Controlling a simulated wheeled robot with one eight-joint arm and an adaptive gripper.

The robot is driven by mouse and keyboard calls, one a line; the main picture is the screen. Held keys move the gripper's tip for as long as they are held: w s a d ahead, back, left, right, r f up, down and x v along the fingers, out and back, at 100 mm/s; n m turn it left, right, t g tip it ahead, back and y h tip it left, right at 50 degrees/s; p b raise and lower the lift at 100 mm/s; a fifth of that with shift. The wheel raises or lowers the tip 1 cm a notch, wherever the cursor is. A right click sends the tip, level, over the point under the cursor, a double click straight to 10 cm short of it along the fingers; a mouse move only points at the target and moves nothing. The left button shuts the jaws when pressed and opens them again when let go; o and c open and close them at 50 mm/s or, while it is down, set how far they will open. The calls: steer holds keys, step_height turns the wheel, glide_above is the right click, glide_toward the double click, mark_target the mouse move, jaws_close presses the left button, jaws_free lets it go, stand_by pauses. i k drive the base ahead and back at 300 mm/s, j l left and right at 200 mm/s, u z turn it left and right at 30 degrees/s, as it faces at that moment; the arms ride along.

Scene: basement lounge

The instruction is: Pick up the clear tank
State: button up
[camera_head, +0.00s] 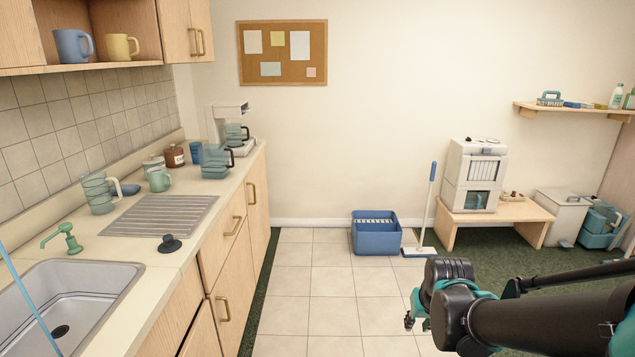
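A clear, bluish tank-like container (214,160) with a dark handle stands on the counter in front of the white coffee maker (229,110). A clear ribbed jug (97,193) with a pale handle stands nearer, left of the drainboard. I cannot tell for sure which of these clear vessels is the tank. My gripper (411,321) is at the lower right over the tiled floor, far from the counter and apart from everything. It is small and partly hidden by my arm, so its opening is unclear.
A blue bin (375,238), broom (430,215) and low bench (500,212) stand by the wall. Tiled floor is clear.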

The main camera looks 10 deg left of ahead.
mark_target(213, 157)
steer(key=i+l+u, duration=0.1)
steer(key=i+u, duration=0.3)
steer(key=i+l+u, duration=0.2)
steer(key=i+u, duration=0.2)
steer(key=i+l+u, duration=0.4)
steer(key=i+j, duration=0.05)
